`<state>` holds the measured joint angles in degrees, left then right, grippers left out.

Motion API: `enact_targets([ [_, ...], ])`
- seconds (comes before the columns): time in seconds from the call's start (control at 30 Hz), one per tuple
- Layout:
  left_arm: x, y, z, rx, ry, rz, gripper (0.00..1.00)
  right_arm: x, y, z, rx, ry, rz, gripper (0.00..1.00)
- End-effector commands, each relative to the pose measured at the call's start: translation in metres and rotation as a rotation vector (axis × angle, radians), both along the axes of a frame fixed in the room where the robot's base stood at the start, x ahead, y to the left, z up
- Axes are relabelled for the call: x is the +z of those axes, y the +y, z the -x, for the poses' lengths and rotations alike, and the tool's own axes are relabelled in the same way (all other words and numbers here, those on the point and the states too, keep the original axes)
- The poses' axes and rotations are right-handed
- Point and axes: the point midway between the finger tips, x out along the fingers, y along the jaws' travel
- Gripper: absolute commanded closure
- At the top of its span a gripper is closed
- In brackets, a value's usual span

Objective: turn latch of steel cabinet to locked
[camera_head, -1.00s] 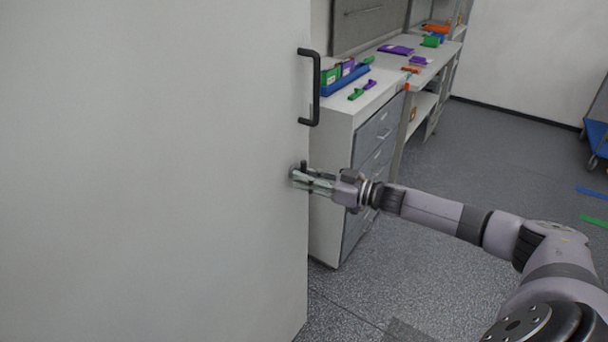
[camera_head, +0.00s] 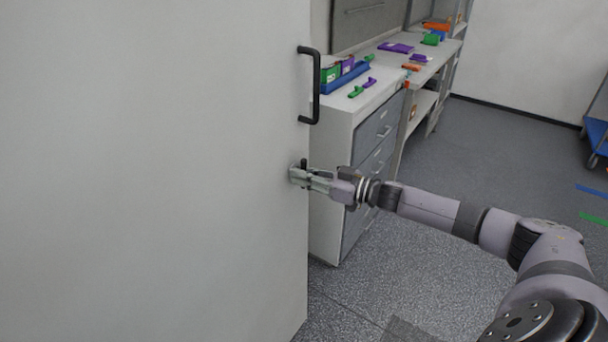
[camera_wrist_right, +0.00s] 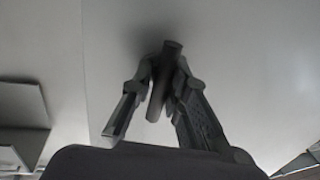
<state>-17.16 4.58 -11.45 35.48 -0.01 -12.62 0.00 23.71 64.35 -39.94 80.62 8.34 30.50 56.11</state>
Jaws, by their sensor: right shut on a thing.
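The steel cabinet (camera_head: 150,170) fills the left of the head view with a plain, pale grey door. A black bar handle (camera_head: 316,88) stands near its right edge. The small dark latch (camera_head: 304,163) is below the handle, mostly covered by my right gripper (camera_head: 298,176). In the right wrist view the latch (camera_wrist_right: 163,85) is a dark, slightly tilted bar. There my right gripper (camera_wrist_right: 160,90) has its fingers on both sides of the latch, shut on it, close to the door. My left gripper is not in view.
A white workbench with grey drawers (camera_head: 373,140) stands right behind the cabinet edge. A blue tray (camera_head: 345,80) and small colored parts lie on it. A blue cart (camera_head: 598,135) is at the far right. The floor between (camera_head: 480,150) is clear.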

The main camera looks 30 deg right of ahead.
Motion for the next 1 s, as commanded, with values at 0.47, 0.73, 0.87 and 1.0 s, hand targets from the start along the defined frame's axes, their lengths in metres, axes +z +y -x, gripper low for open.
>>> enact_targets([
  [0.47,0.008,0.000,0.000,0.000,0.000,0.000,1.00,0.001,0.001,0.000,0.004,-0.059,0.142,1.00],
  [0.73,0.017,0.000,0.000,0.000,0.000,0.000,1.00,0.002,0.000,0.000,0.004,-0.150,0.364,1.00],
  [0.87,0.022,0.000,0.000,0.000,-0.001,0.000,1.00,0.002,0.001,0.000,0.005,-0.198,0.478,1.00],
  [1.0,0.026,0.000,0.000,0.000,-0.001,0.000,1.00,0.002,0.000,0.000,0.005,-0.249,0.601,1.00],
])
